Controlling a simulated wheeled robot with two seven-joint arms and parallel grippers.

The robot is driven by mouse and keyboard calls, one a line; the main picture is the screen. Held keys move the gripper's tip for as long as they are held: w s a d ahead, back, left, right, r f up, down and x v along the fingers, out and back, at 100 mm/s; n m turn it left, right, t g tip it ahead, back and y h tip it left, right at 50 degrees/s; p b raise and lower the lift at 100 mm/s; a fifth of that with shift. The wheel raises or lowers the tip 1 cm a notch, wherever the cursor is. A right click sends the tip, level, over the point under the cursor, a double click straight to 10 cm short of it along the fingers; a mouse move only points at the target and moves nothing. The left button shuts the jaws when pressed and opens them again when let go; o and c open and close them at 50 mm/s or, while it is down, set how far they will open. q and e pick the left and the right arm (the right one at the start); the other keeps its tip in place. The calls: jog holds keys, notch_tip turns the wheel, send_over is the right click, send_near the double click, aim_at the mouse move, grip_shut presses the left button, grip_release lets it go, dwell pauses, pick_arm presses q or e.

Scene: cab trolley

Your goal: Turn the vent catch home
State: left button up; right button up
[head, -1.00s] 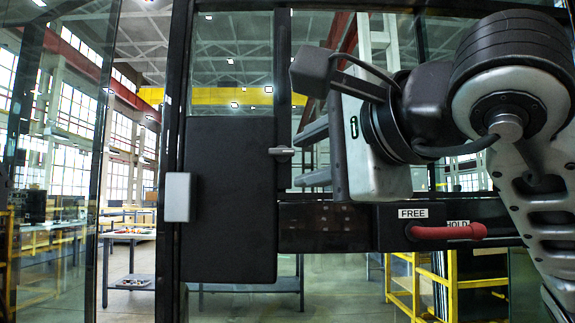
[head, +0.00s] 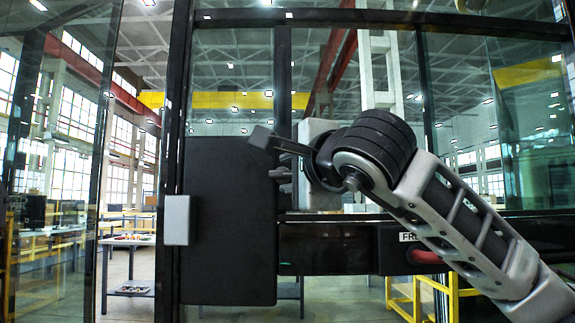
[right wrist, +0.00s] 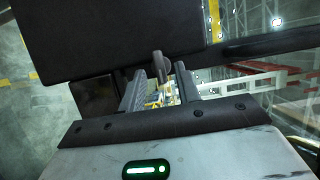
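The vent catch (head: 275,173) is a small grey tab at the right edge of the black vent panel (head: 225,220). In the right wrist view, the catch (right wrist: 158,65) stands at the panel's (right wrist: 110,35) edge, seen between the fingertips of my right gripper (right wrist: 160,78). The two fingers are apart, with a gap on each side of the catch; I cannot tell whether either touches it. In the head view, my right gripper (head: 286,174) is at the catch, its fingers partly hidden by its own body. My left gripper is not in view.
A grey block (head: 177,220) sits on the panel's left edge. A dark rail (head: 325,250) runs right of the panel. A red lever (head: 425,257) and a FREE label (head: 408,237) there are partly hidden behind my right arm. Glass panes and dark posts surround the panel.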

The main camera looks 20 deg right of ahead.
jog(key=shift+w, duration=0.75)
grip_shut()
